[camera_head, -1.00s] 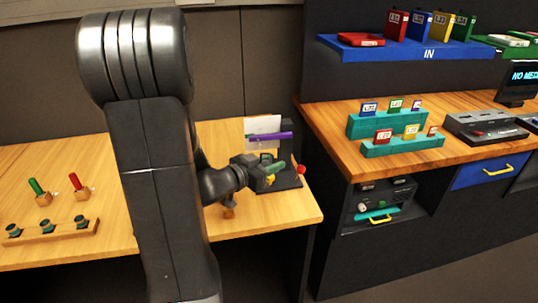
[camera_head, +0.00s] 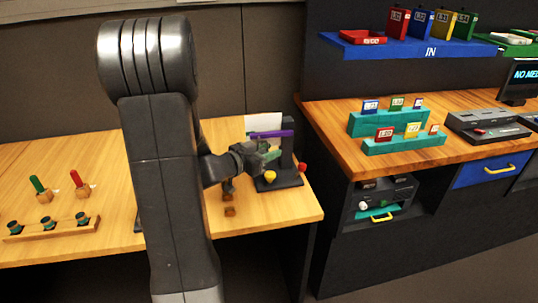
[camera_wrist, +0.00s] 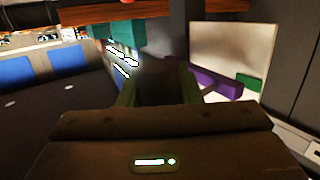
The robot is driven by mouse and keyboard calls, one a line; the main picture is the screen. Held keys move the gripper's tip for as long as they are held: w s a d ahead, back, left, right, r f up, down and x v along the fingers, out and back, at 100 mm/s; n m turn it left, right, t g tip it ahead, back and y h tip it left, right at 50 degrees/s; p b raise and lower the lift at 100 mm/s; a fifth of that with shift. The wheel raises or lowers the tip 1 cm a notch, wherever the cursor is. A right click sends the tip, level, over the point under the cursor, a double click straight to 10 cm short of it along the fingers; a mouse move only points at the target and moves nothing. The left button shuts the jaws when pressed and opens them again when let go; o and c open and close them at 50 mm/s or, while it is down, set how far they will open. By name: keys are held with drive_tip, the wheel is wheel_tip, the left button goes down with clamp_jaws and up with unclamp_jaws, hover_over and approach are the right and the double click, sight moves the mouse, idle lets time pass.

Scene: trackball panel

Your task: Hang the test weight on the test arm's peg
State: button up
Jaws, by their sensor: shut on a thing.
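My gripper (camera_head: 268,155) is beside the black test stand (camera_head: 287,183), level with its upper part. In the wrist view its green-edged fingers (camera_wrist: 160,86) are closed on a dark thing (camera_wrist: 160,78), apparently the test weight; its shape is unclear and the head view hides it. A purple bar (camera_head: 272,134), probably the test arm, sticks out from the stand just above the gripper. The bar also shows right of the fingers in the wrist view (camera_wrist: 216,84). I cannot make out the peg or any contact with it.
A white panel (camera_head: 263,122) stands behind the bar. A yellow knob (camera_head: 270,176) and a red ball (camera_head: 302,168) are at the stand. Small brown blocks (camera_head: 229,211) lie left of it. The taller bench with teal racks (camera_head: 388,122) is at right.

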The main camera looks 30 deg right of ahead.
drive_tip(key=shift+w+d, duration=0.2)
drive_tip(key=shift+w, duration=0.65)
drive_tip(key=shift+w+d, duration=0.2)
drive_tip(key=shift+w, duration=0.65)
drive_tip(key=shift+w+f, duration=0.2)
drive_tip(key=shift+w, duration=0.2)
drive_tip(key=o, duration=1)
drive_tip(key=shift+o, duration=1.1)
drive_tip(key=f+v, duration=0.1)
drive_tip(key=v, duration=0.5)
drive_tip(key=shift+w+a+r, duration=0.15)
drive_tip(key=shift+w+a, duration=0.15)
drive_tip(key=shift+a, duration=0.2)
drive_tip(key=s+v, duration=0.1)
drive_tip(key=v, duration=0.6)
drive_tip(key=shift+s, duration=0.35)
drive_tip(key=shift+d, duration=0.1)
drive_tip(key=x, duration=0.7)
drive_tip(key=shift+w, duration=0.3)
